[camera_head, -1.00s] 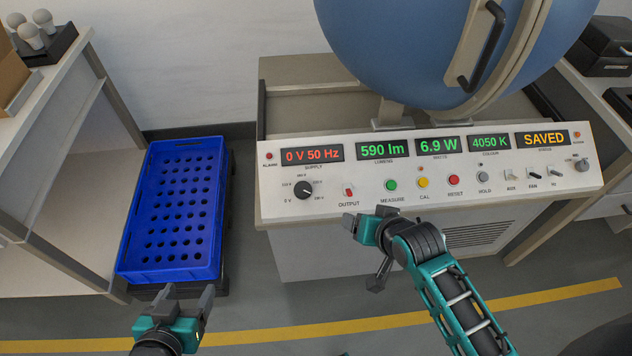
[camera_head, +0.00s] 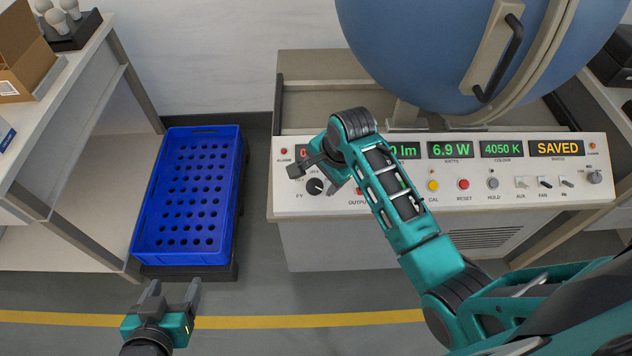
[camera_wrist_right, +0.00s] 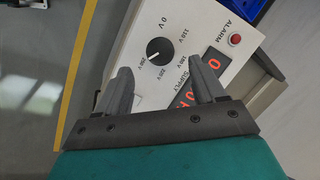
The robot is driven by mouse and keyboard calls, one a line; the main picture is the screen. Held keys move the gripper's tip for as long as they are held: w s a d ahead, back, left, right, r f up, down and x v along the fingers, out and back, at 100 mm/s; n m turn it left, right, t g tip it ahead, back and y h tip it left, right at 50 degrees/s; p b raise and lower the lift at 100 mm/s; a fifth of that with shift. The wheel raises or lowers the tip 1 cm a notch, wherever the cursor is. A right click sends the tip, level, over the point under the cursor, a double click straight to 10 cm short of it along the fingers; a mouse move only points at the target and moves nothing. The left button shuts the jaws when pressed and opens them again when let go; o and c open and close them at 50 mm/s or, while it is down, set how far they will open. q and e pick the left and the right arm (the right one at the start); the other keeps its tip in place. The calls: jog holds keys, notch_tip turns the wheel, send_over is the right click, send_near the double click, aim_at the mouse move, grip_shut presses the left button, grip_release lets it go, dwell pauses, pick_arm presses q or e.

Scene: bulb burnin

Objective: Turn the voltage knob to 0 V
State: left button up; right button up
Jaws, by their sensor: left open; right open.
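The black voltage knob (camera_head: 315,187) sits at the left end of the white control panel (camera_head: 300,207). In the right wrist view the knob (camera_wrist_right: 159,50) shows a short white pointer mark directed to the lower left, away from the 0 V label (camera_wrist_right: 163,21). My right gripper (camera_head: 313,179) is open and empty by the knob. In the right wrist view its fingers (camera_wrist_right: 159,70) are spread on either side, with the knob beyond their tips. The arm hides much of the red supply display (camera_wrist_right: 196,90). My left gripper (camera_head: 174,289) is open and empty over the floor.
Output, measure and other controls line the panel to the right, including the red reset button (camera_head: 463,184). A large blue sphere (camera_head: 420,45) rises behind. A bench with bulbs (camera_head: 56,18) is at left.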

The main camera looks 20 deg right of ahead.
aim_at(315, 185)
jog(key=shift+x, duration=3.1)
jog(key=c, duration=1)
